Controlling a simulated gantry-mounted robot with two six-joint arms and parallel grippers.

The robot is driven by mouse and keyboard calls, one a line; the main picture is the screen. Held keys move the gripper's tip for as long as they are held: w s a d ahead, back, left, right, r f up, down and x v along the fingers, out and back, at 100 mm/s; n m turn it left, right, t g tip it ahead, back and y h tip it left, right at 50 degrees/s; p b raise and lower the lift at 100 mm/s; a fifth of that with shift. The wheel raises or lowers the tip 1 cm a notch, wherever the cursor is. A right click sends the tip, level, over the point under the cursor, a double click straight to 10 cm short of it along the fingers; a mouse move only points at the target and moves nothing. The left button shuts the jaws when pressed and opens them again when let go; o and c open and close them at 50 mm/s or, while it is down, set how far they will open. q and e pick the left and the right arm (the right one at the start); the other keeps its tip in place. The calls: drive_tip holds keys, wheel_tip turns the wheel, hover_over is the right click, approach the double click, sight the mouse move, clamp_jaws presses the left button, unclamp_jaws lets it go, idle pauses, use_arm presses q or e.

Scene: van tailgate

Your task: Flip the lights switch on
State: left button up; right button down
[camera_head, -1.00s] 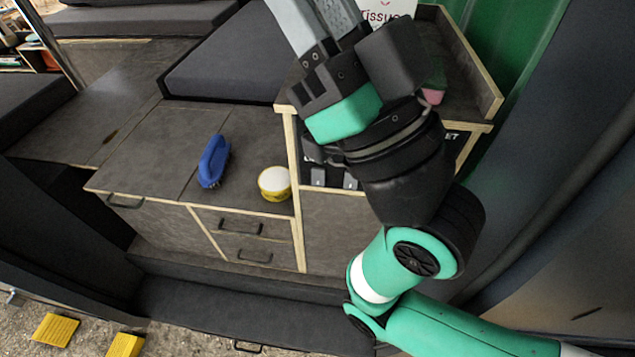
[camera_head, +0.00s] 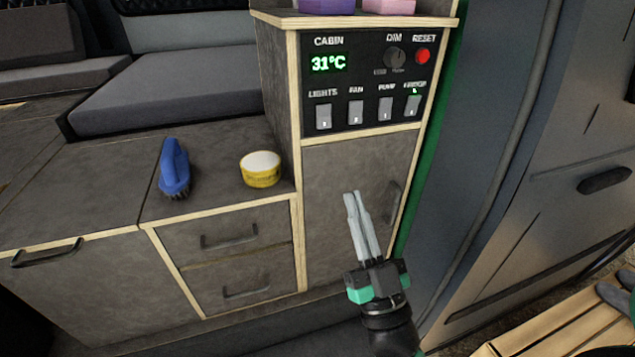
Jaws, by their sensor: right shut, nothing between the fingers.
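The control panel (camera_head: 366,78) is on the upper front of the tall cabinet, with a green "31°C" display. The lights switch (camera_head: 323,117) is the leftmost of a row of rocker switches under the label "LIGHTS". No green indicator shows above it, while one shows above the rightmost switch (camera_head: 412,105). My right gripper (camera_head: 352,195) is in front of the cabinet door below the panel, fingers pointing up, close together and empty. It is apart from the switches. My left gripper is not in view.
A blue brush (camera_head: 174,168) and a yellow round tin (camera_head: 261,170) sit on the lower counter at left. A dim knob (camera_head: 395,58) and a red reset button (camera_head: 422,56) are above the switches. The cabinet door handle (camera_head: 393,201) is right of my gripper.

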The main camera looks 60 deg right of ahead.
sight(325, 120)
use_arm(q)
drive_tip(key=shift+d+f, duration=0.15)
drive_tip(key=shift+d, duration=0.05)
use_arm(e)
drive_tip(key=shift+d+f, duration=0.25)
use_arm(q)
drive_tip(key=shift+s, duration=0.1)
use_arm(e)
drive_tip(key=x, duration=0.4)
drive_tip(key=f+x, duration=0.1)
drive_tip(key=x, duration=0.3)
drive_tip(key=w+d+x, duration=0.1)
drive_tip(key=x, duration=0.3)
drive_tip(key=shift+f, duration=0.3)
drive_tip(key=shift+w+d, duration=0.3)
drive_tip(key=shift+d, duration=0.05)
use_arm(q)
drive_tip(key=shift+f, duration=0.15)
